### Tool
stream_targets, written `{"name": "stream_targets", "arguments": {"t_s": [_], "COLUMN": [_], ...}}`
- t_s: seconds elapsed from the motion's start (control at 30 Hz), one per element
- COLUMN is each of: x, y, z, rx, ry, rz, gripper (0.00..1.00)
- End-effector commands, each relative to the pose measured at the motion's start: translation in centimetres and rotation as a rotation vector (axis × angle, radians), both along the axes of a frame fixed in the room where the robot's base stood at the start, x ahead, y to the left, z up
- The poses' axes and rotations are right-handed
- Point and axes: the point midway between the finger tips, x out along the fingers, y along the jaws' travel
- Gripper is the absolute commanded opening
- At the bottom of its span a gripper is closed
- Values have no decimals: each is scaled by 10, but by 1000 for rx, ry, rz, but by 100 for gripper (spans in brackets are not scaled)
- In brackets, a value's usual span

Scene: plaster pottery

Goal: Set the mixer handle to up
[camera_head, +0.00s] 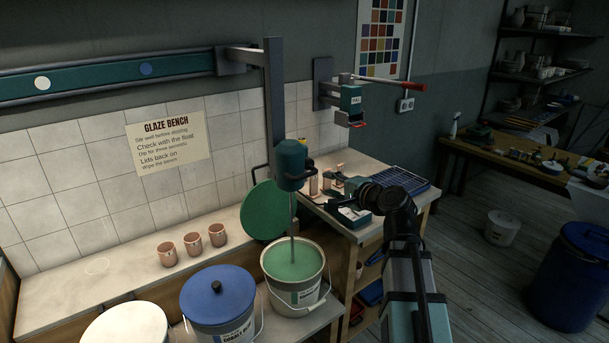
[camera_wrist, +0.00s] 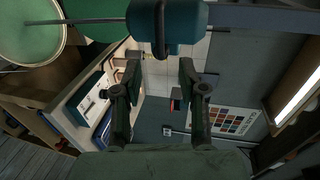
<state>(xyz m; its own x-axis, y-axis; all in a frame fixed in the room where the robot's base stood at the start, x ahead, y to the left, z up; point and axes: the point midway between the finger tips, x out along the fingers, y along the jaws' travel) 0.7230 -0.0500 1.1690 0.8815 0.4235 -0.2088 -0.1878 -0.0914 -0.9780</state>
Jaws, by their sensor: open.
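The mixer (camera_head: 291,165) is a teal motor body on a dark upright post. Its thin shaft goes down into the bucket of green glaze (camera_head: 293,262). In the wrist view the teal motor (camera_wrist: 185,20) is at the top, with a dark bar-like handle (camera_wrist: 160,32) across it and the shaft running left to the bucket. In the head view my arm reaches up right of the mixer.
A green lid (camera_head: 262,212) leans behind the bucket. A blue-lidded bucket (camera_head: 217,300) and several copper cups (camera_head: 192,244) stand left. A wall device with a red-tipped lever (camera_head: 400,85) is to the right. Tools lie on the side bench beneath my arm.

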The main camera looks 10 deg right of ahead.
Motion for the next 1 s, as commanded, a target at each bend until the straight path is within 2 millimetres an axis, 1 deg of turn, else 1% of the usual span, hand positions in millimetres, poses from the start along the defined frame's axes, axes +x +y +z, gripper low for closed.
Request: {"name": "stream_targets", "arguments": {"t_s": [0.03,0.1,0.4,0.5,0.7,0.83,1.0], "x": [12,25,77,91,110,115,116], "y": [5,11,35,43,52,55,56], "z": [0,-3,-16,-19,-25,-27,-28], "rx": [0,0,-2,-2,-3,-3,-4], "ry": [2,2,2,2,1,1,1], "rz": [3,2,1,2,0,0,1], "gripper": [41,41,41,41,41,41,41]}}
